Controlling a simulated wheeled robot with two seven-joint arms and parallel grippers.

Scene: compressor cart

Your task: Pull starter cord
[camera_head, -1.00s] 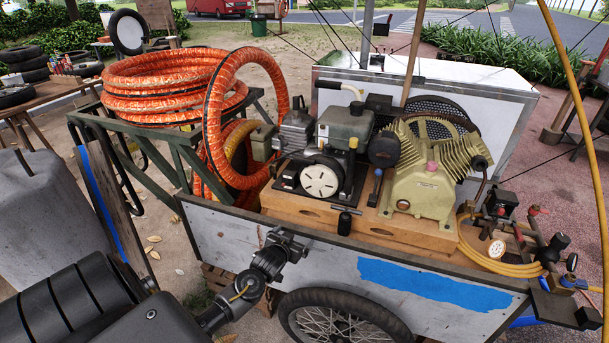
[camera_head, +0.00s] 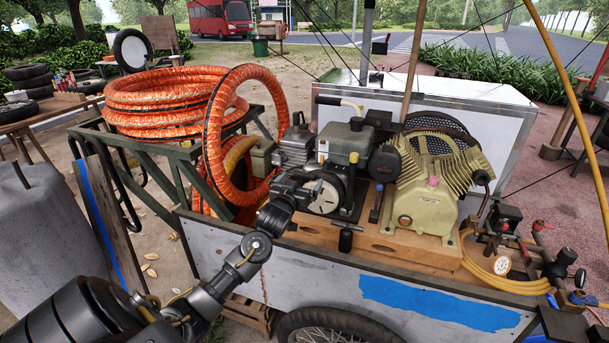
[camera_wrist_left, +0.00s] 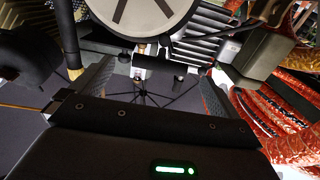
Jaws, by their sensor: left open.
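The small engine (camera_head: 345,140) sits on the cart, with a round pale starter cover (camera_head: 322,197) on its near side. My left gripper (camera_head: 304,188) is in front of the left part of this cover and hides some of it. In the left wrist view the jaws (camera_wrist_left: 153,88) are apart, with the pale cover (camera_wrist_left: 145,14) beyond them at the top. No cord is clearly visible. My right gripper is not in view.
An orange hose coil (camera_head: 165,95) on a green rack stands left of the engine, and a hose loop (camera_head: 270,120) hangs close to my left arm. The ribbed compressor (camera_head: 435,190) is to the right. The cart's front panel (camera_head: 330,288) is below my wrist.

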